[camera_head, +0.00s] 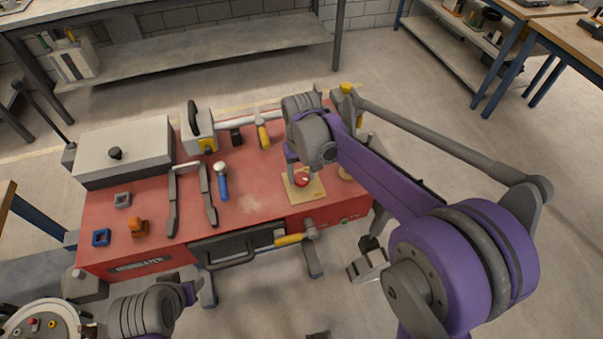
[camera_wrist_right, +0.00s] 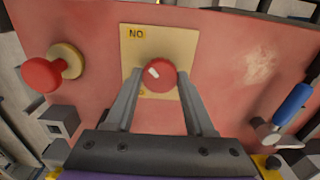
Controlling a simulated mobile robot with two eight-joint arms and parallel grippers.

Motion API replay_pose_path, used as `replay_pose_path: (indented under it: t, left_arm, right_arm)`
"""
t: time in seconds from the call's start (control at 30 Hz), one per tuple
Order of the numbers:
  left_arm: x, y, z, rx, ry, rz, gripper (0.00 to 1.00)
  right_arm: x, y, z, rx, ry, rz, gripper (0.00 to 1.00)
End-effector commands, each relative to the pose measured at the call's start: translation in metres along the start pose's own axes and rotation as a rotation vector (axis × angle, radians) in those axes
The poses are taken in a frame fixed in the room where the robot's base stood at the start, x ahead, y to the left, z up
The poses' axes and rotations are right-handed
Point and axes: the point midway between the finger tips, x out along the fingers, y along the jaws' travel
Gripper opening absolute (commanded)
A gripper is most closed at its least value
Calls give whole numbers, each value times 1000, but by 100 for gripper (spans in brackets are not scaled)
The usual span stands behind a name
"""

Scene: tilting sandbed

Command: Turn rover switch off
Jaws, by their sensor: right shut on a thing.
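The red round switch knob (camera_head: 301,180) sits on a tan square plate (camera_head: 316,190) near the right end of the red rover's top (camera_head: 255,205). In the wrist view the knob (camera_wrist_right: 158,77) has a white mark slanting toward the upper left. A label on the plate (camera_wrist_right: 136,52) reads like NO in this view; a lower label is mostly hidden by a finger. My right gripper (camera_wrist_right: 157,78) has its two grey fingers closed on either side of the knob. In the head view this gripper is mostly hidden by its own arm. My left gripper does not show.
A red mushroom-shaped button (camera_wrist_right: 42,75) sticks out left of the plate in the wrist view. A blue-handled tool (camera_head: 223,187), a grey double-bar handle (camera_head: 173,205) and a grey box (camera_head: 125,150) are on the rover's left part.

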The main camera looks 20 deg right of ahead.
Motion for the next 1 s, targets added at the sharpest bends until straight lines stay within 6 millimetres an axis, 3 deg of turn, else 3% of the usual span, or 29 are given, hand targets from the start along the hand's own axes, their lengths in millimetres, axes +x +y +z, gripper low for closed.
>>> replay_pose_path:
  t: [0.03, 0.1, 0.13, 0.57, 1.0]
  left_arm:
    - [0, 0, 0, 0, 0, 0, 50]
    - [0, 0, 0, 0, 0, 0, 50]
    - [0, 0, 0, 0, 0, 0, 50]
    - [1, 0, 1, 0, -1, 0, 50]
    - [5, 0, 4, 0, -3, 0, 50]
  right_arm:
    - [0, 0, 0, 0, 0, 0, 13]
    - [0, 0, 0, 0, 0, 0, 1]
    - [0, 0, 0, 0, 0, 0, 0]
    - [0, 0, 0, -106, 0, 0, 0]
    - [0, 0, 0, -489, 0, 0, 0]
